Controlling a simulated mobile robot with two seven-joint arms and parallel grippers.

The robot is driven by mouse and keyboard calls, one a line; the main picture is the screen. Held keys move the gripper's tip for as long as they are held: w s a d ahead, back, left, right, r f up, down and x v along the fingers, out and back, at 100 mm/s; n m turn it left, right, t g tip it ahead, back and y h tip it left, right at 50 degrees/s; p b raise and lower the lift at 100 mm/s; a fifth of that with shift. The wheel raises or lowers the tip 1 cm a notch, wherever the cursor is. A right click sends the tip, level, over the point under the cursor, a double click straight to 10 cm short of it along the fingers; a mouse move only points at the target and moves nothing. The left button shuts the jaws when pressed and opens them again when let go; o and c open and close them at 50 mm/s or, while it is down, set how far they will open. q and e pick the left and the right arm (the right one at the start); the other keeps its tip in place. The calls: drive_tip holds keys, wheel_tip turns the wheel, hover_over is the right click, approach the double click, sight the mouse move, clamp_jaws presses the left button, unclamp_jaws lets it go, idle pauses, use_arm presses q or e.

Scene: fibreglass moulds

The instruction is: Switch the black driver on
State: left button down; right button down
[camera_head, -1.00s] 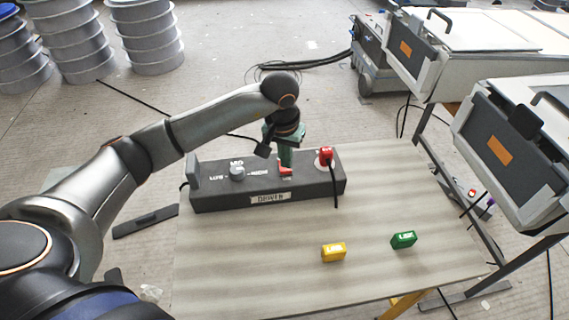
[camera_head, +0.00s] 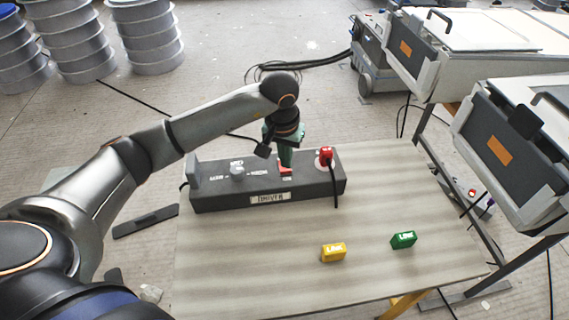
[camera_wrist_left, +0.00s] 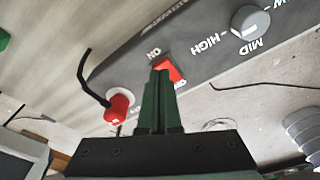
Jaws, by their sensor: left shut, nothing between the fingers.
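The black driver (camera_head: 220,193) is a long dark box on the table, with a label on its front, a grey knob (camera_head: 237,168) and a red switch (camera_head: 285,169) on top. The knob also shows in the left wrist view (camera_wrist_left: 250,22), near the words HIGH and MID. My left gripper (camera_head: 286,160) points down with shut, empty green fingers at the red switch. In the left wrist view the fingertips (camera_wrist_left: 160,75) overlap the red switch (camera_wrist_left: 174,71), beside the word ON. Contact is hard to tell. My right gripper is out of view.
A red plug (camera_head: 326,156) with a black cable sits at the driver's right end. A yellow LINK block (camera_head: 333,252) and a green LINK block (camera_head: 403,240) lie on the table (camera_head: 250,270). Grey machines stand at the right.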

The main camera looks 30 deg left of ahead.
use_arm(q)
drive_tip(key=shift+f+b, duration=0.8)
drive_tip(key=shift+f, duration=0.1)
idle(0.6)
drive_tip(key=shift+r, duration=0.1)
wheel_tip(320, 180, up, 7)
drive_tip(key=p, duration=0.4)
idle(0.4)
idle(0.4)
